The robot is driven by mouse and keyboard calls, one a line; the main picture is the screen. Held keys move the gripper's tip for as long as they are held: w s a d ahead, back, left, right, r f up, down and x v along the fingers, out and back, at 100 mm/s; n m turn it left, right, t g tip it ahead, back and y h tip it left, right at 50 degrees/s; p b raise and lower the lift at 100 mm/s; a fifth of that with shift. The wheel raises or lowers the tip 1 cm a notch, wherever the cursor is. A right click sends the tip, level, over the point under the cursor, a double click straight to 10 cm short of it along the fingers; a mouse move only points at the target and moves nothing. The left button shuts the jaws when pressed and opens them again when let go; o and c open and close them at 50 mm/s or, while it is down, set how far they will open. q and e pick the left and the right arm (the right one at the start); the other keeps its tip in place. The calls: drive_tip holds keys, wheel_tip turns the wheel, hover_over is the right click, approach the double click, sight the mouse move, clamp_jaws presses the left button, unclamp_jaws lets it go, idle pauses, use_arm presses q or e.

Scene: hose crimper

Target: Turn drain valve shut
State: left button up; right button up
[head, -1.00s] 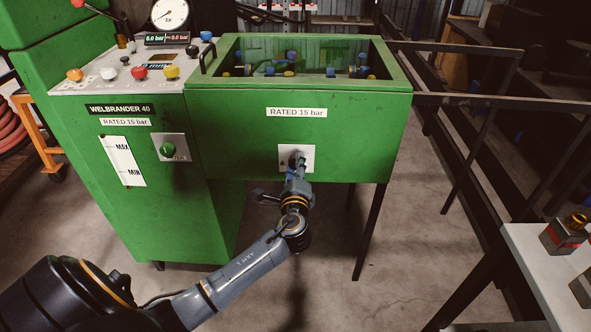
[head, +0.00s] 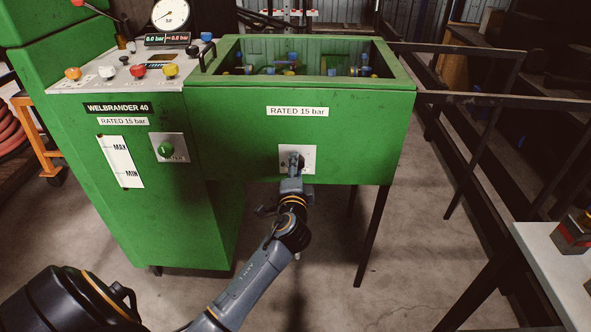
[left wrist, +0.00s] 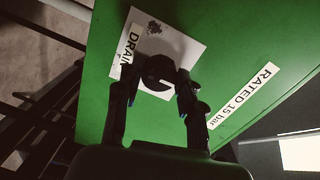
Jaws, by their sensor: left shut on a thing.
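The drain valve's white plate (head: 310,152) is on the front of the green tank, below the "RATED 15 bar" label. In the left wrist view, the plate (left wrist: 182,42) reads "DRAIN" and carries a dark round valve knob (left wrist: 157,69). My left gripper (head: 294,164) is at the plate. Its fingers (left wrist: 159,84) are shut on the knob, one on each side. The gripper hides most of the knob in the head view, and the knob's exact angle is hard to tell. My right gripper is not in view.
Another white plate with a green knob (head: 166,150) is on the cabinet to the left. The control panel (head: 100,80) with coloured knobs is above it. A dark rail frame (head: 470,97) stands at right, and a pale table (head: 535,250) at lower right. The floor below the tank is mostly clear.

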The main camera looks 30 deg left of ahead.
use_arm(q)
drive_tip(key=shift+r, duration=0.1)
idle(0.3)
drive_tip(key=o, duration=1.2)
drive_tip(key=shift+c, duration=0.2)
drive_tip(key=v, duration=1.2)
